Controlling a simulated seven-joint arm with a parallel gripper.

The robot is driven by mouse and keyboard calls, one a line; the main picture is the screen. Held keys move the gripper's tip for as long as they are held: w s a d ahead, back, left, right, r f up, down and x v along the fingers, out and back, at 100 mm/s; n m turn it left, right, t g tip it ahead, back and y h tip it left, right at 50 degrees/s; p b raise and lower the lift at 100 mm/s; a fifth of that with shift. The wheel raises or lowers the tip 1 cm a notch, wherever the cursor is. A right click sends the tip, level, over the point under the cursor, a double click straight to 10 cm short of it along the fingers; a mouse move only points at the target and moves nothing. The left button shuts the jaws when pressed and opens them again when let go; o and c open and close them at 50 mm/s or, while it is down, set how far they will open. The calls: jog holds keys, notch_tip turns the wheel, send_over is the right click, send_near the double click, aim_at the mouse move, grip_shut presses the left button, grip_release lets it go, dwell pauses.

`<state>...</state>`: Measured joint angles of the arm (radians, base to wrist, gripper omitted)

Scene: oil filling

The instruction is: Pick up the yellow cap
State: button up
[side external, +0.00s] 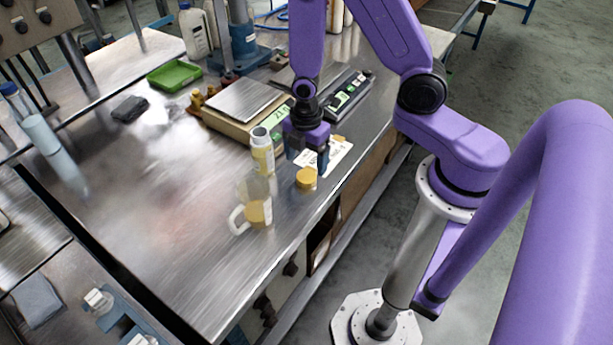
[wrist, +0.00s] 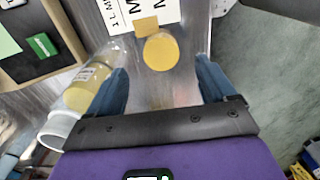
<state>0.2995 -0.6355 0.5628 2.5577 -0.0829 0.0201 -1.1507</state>
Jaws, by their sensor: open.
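The yellow cap (side external: 306,178) is a short round disc on the metal bench near its front edge. It also shows in the wrist view (wrist: 160,52), at the upper middle, between the lines of my two fingers. My gripper (side external: 308,160) is open and empty, pointing down just above and behind the cap in the side view. In the wrist view my gripper (wrist: 162,70) has its blue fingers apart, one on each side of the cap. I see no contact with it.
An open bottle (side external: 262,152) with a white neck stands left of my gripper, close to the left finger in the wrist view (wrist: 88,88). A clear jug (side external: 253,212) with yellow oil stands nearer. A printed white card (side external: 338,150) and a scale (side external: 238,112) lie behind.

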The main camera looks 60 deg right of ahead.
aim_at(307, 176)
jog(key=shift+f, duration=0.15)
jog(key=shift+s+f, duration=0.1)
jog(key=shift+f, duration=2.3)
jog(key=c, duration=1.1)
